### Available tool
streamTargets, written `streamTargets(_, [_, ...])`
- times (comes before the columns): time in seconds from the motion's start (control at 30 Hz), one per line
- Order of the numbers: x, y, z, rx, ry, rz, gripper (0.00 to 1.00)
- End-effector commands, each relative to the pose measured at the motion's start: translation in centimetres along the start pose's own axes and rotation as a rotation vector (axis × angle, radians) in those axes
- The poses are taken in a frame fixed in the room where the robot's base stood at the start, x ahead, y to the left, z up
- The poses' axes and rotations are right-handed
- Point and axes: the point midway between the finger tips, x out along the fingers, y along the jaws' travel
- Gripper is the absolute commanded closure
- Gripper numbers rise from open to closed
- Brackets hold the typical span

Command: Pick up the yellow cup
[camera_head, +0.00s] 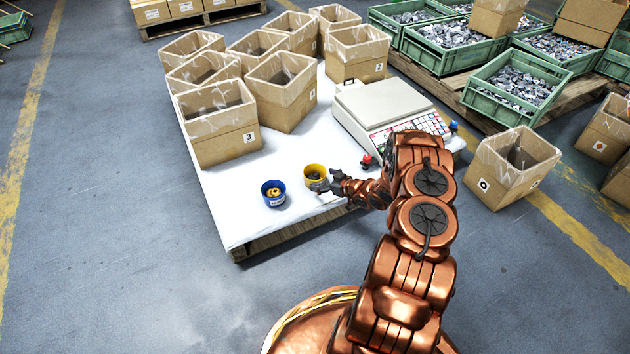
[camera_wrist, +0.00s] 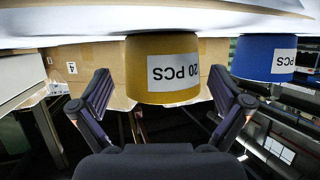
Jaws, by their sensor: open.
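The yellow cup (camera_head: 315,172) stands upright near the front of the white table, with dark contents inside. In the wrist view, which is upside down, the yellow cup (camera_wrist: 136,68) bears a "20 PCS" label and lies between the two finger lines. My gripper (camera_head: 326,186) is at the cup's near right side, low over the table. Its fingers are spread and empty in the wrist view (camera_wrist: 161,92), with the cup just ahead of them. Whether a finger touches the cup cannot be told.
A blue cup (camera_head: 273,193) stands close left of the yellow one; it also shows in the wrist view (camera_wrist: 258,55). Several open cardboard boxes (camera_head: 224,142) fill the table's back. The front left of the table (camera_head: 235,215) is bare.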

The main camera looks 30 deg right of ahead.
Motion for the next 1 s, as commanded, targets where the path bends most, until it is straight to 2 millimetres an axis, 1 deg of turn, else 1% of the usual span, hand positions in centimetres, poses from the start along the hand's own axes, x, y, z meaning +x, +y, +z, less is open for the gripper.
streamTargets(0.03, [0.9, -0.2, 0.4, -0.003, 0.001, -0.003, 0.00])
streamTargets(0.07, [1.3, -0.2, 0.5, -0.004, 0.001, -0.003, 0.00])
streamTargets(0.23, [3.5, -0.2, 0.2, -0.005, 0.004, -0.001, 0.00])
streamTargets(0.33, [4.0, -0.2, 0.1, -0.003, 0.004, 0.000, 0.00])
streamTargets(0.53, [4.0, -0.2, 0.0, -0.001, 0.003, 0.000, 0.00])
streamTargets(1.0, [4.0, -0.2, 0.1, -0.001, 0.002, 0.000, 0.49])
